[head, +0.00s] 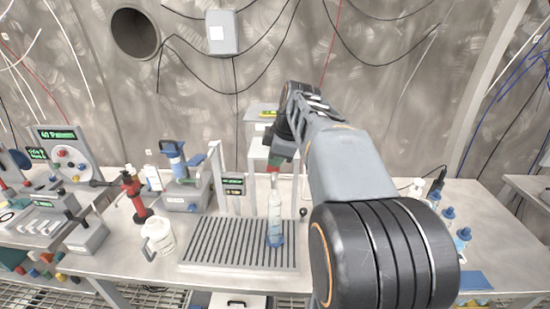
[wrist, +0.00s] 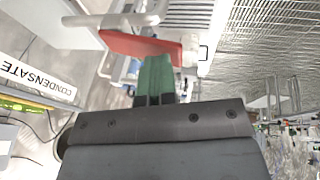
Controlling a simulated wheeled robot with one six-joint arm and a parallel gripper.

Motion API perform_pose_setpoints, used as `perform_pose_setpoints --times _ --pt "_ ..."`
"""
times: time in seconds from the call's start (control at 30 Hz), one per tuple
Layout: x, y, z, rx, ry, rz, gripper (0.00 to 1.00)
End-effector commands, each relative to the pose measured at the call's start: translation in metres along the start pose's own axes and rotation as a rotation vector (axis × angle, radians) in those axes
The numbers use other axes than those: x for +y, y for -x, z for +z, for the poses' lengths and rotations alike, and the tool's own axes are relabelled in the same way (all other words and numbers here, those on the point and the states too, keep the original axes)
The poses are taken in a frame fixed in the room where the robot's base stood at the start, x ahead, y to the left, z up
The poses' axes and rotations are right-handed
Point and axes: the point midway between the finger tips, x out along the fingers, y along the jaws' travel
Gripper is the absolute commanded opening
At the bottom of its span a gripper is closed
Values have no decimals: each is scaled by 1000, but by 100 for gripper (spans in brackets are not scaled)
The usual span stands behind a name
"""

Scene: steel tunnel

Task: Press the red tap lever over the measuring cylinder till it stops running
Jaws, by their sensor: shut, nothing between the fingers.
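The clear measuring cylinder (head: 275,210) stands upright on the slatted grey drip tray (head: 215,262), blue at its foot. The red tap lever shows as a flat red bar in the wrist view (wrist: 128,44); in the head view only a small bit of red shows above the cylinder, by my gripper. My gripper (wrist: 155,62) is shut and empty, its green fingertips together at the red lever. They overlap the lever in the picture; I cannot tell if they press on it. My arm hides part of the tap. The liquid level and any running stream are too small to tell.
A white jug (head: 158,238) stands left of the tray, with a red pump-like fitting (head: 133,195) behind it. A blue-topped device (head: 182,180) stands behind the tray. Several blue-capped bottles (head: 448,214) are at the right. A CONDENSATE label (wrist: 36,74) shows in the wrist view.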

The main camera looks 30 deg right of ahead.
Motion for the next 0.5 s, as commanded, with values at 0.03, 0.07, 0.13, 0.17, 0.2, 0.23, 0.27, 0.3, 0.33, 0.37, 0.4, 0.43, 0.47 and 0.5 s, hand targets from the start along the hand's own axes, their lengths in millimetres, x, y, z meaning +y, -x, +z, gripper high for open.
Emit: perform_pose_setpoints --times 0.03,0.07,0.13,0.17,0.2,0.23,0.27,0.3,0.33,0.37,0.4,0.43,0.47,0.5 --pt "0 3 -1 0 0 -2 0" --pt "0 3 -1 0 0 -2 0" --pt "1 3 -1 0 0 -2 0" --pt "0 3 -1 0 0 -2 0" --pt "0 3 -1 0 0 -2 0" --pt "0 3 -1 0 0 -2 0" --pt "0 3 -1 0 0 -2 0" --pt "0 3 -1 0 0 -2 0" --pt "0 3 -1 0 0 -2 0" --pt "0 3 -1 0 0 -2 0" --pt "1 3 -1 0 0 -2 0" --pt "1 4 -1 0 0 -2 0" --pt "2 6 -2 0 0 -2 0" --pt "3 9 -3 0 0 -2 0"
